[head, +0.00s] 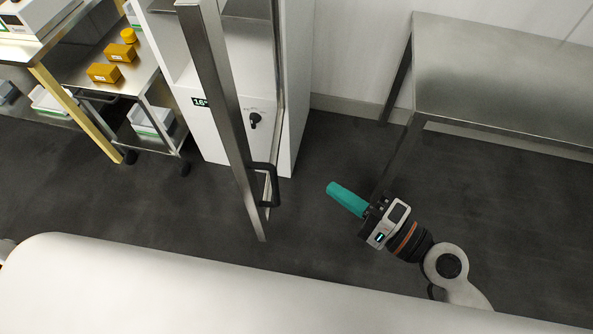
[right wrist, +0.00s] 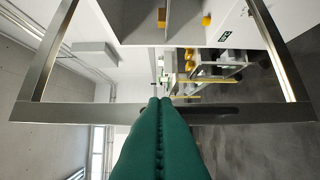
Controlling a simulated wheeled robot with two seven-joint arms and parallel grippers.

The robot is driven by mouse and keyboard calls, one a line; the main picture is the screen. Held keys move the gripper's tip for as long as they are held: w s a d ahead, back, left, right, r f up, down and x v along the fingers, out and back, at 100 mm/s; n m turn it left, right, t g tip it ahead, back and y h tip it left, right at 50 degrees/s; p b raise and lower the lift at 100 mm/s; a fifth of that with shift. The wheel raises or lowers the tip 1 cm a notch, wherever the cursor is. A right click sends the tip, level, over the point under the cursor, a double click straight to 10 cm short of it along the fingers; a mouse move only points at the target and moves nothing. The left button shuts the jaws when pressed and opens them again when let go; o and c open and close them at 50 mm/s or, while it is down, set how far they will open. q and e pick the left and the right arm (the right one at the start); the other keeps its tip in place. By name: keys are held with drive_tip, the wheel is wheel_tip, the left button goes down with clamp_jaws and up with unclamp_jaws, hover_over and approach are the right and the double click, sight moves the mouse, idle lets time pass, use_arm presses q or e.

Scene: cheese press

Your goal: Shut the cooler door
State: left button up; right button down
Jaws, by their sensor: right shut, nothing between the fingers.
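The cooler (head: 298,70) is a tall white cabinet at the top middle of the head view, with a small display near its base. Its metal-framed glass door (head: 222,110) stands open, swung out toward me. A black handle (head: 272,185) sits near the door's free edge. My right gripper (head: 333,188), with teal fingers, is shut and empty, to the right of the handle and apart from it. In the right wrist view the shut fingers (right wrist: 161,101) point at the door frame (right wrist: 70,112), which spans the picture. My left gripper is not in view.
A steel table (head: 500,80) stands at the right. A steel cart (head: 140,75) with yellow blocks stands left of the cooler, beside a wooden-legged table (head: 75,110). Dark floor (head: 120,205) is clear around the door.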

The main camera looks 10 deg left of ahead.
drive_tip(key=w+a+p, duration=0.1)
drive_tip(key=a+p, duration=0.2)
drive_tip(key=a, duration=0.5)
drive_tip(key=shift+a, duration=0.3)
drive_tip(key=shift+a, duration=0.1)
